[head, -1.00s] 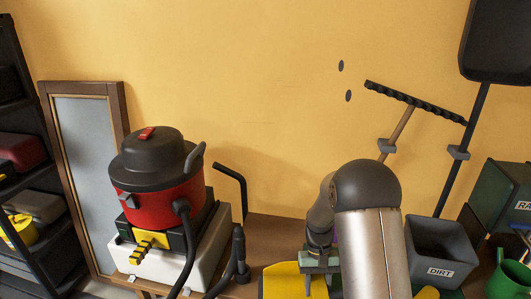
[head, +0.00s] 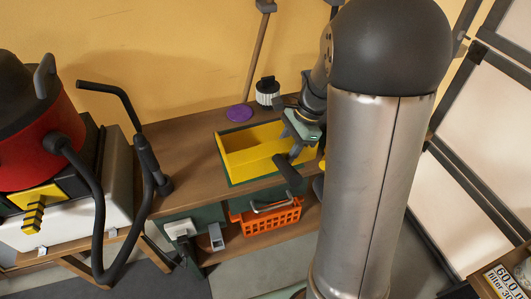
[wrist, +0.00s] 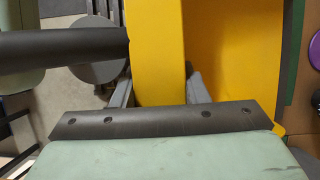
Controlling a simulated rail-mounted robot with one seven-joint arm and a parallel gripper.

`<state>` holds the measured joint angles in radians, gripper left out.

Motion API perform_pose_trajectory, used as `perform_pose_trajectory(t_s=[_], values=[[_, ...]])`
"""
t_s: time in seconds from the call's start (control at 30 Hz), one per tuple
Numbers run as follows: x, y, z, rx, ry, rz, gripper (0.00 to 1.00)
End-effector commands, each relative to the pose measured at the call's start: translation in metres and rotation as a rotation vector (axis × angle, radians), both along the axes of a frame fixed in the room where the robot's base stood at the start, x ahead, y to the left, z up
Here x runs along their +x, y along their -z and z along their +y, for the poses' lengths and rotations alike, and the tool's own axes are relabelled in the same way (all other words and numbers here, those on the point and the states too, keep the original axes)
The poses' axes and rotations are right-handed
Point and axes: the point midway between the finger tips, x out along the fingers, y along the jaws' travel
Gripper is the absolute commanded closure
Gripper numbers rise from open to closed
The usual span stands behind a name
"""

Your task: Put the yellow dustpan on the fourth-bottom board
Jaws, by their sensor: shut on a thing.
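My gripper (head: 297,150) is shut on the dustpan's wall near the handle. In the wrist view, my gripper (wrist: 158,88) has its fingers on either side of the yellow dustpan wall (wrist: 156,45), with the pan opening to the right and the black handle (wrist: 60,48) to the left. I cannot identify the fourth-bottom board in the current views.
A red vacuum (head: 32,140) with a black hose stands on the left. A purple disc (head: 239,113) and a black-and-white canister (head: 267,93) sit behind the dustpan. An orange basket (head: 265,217) sits below. White dark-framed panels (head: 490,110) stand right. Open floor shows in front.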

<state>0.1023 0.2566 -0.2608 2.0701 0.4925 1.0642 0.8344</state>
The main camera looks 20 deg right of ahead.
Motion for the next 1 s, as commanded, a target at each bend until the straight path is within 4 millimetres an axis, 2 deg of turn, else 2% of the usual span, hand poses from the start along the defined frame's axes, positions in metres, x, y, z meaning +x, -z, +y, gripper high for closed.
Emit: perform_pose_trajectory(t_s=[0.07,0.17,0.43,0.6,0.73,1.0], values=[[0.004,0.001,-0.001,0.0,0.035,0.002,1.0],[0.021,0.008,-0.001,-0.001,0.045,0.005,1.0],[0.089,0.037,-0.001,-0.001,0.041,0.004,1.0],[0.115,0.07,-0.001,-0.001,0.04,0.005,1.0],[0.128,0.085,-0.001,-0.001,0.039,0.002,1.0],[0.138,0.104,-0.001,0.0,0.041,0.003,1.0]])
